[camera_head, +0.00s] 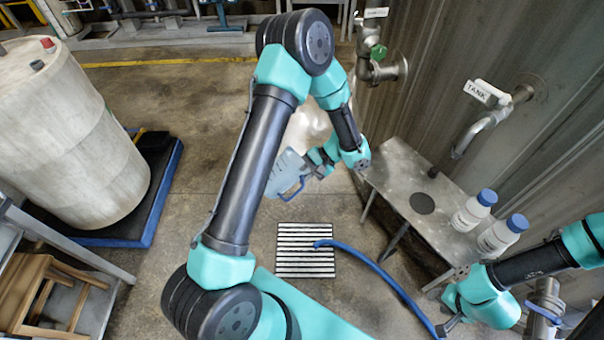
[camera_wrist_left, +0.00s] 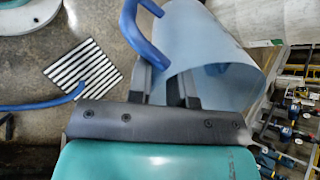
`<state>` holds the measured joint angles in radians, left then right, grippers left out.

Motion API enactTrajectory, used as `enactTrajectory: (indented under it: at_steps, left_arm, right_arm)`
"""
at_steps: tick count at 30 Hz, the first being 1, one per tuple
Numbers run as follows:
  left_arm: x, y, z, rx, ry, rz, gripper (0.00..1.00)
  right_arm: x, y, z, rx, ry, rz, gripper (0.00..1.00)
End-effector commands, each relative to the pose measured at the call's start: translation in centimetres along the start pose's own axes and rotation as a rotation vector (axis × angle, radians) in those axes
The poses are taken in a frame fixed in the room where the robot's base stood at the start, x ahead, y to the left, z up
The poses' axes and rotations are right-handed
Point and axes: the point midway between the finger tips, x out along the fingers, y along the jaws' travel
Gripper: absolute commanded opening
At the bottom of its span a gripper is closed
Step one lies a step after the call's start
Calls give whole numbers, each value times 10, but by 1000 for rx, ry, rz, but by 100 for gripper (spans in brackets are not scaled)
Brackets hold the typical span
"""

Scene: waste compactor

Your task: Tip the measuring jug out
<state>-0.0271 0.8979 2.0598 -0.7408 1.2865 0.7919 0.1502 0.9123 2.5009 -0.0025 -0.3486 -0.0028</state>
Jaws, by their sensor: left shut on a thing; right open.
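The measuring jug (camera_head: 284,174) is pale translucent blue with a darker blue handle. My left gripper (camera_head: 322,160) is shut on it and holds it up off the floor, beyond the drain grate. The jug looks tilted in the head view. In the left wrist view the jug (camera_wrist_left: 205,42) lies past the fingers of my left gripper (camera_wrist_left: 162,82), with its handle (camera_wrist_left: 138,30) to the left. The exact grip point is partly hidden. No liquid can be made out. My right gripper (camera_head: 446,327) is open at the lower right, near the blue hose.
A striped drain grate (camera_head: 305,262) lies in the floor, with a blue hose (camera_head: 385,275) ending over it. A metal bench (camera_head: 405,180) at the right bears two blue-capped bottles (camera_head: 474,210). A tap labelled TANK (camera_head: 485,125) juts above it. A pale drum (camera_head: 70,140) stands left.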

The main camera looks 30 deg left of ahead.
Motion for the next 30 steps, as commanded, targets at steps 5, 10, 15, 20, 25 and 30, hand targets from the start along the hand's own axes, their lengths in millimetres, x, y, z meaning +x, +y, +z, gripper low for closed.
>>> enactTrajectory:
  at_steps: [5, 10, 15, 20, 25, 30]
  left_arm:
    - [0, 4, -4, 4, -120, -86, 0]
    - [0, 7, -10, 6, -235, -166, 0]
    - [0, 11, -15, 9, -352, -247, 0]
    - [-1, 13, -19, 10, -443, -311, 0]
    - [-1, 14, -20, 11, -495, -348, 0]
    - [-2, 14, -21, 11, -505, -355, 0]
  right_arm:
    - [0, 0, 0, 0, 0, 0, 43]
    - [0, 0, 0, 0, 0, 0, 43]
    - [0, 0, 0, 0, 0, 0, 43]
    - [0, 0, 0, 0, 0, 0, 43]
    - [0, 0, 0, 0, 0, 0, 43]
    - [0, 0, 0, 0, 0, 0, 43]
